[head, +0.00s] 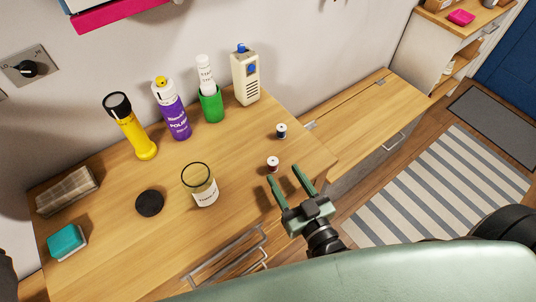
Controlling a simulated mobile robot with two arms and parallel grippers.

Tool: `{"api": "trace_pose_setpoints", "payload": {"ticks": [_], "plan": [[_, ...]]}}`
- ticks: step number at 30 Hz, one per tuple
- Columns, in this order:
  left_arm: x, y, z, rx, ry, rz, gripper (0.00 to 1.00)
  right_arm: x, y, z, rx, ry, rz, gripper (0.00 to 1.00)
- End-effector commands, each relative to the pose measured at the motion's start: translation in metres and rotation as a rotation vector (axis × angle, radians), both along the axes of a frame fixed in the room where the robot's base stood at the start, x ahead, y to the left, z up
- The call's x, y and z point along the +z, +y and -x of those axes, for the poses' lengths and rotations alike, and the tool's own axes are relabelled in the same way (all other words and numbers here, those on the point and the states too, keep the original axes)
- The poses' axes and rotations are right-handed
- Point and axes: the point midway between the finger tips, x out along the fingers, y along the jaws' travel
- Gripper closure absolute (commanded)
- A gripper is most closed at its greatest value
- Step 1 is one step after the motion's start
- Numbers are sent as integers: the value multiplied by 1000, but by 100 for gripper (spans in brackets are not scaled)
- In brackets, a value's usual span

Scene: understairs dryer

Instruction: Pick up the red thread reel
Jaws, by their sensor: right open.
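The red thread reel (273,164) stands upright on the wooden counter top, near its right front part. It is small and dark red with pale ends. My right gripper (290,179) is open, its two green fingers pointing toward the reel from the front. The reel sits just beyond the tip of the left finger, and the gripper appears empty. I cannot tell the height of the fingers above the counter. A dark blue thread reel (281,131) stands farther back. My left gripper is not in view.
A glass jar (202,186) and a black lid (149,203) stand left of the reel. Behind are a yellow flashlight (130,128), purple spray can (172,110), green cup with a white bottle (211,104) and cream device (244,78). A teal sponge (67,242) lies far left.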

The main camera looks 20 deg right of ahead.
Motion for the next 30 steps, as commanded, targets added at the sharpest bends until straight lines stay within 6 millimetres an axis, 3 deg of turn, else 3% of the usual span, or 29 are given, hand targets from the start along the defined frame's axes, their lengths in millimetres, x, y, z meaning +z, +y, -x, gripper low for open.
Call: {"api": "trace_pose_setpoints", "payload": {"ticks": [9, 15, 23, 29, 30], "plan": [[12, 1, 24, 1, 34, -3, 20, -2, 10, -41, 0, -2, -1, 49], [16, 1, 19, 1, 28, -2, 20, -6, 15, -64, -1, -1, 0, 49], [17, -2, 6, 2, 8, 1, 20, -8, 15, -67, 0, 1, 0, 49], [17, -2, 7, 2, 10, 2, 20, -8, 15, -67, 0, 1, 0, 99], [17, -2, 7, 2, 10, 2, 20, -8, 15, -67, 0, 1, 0, 100]]}}
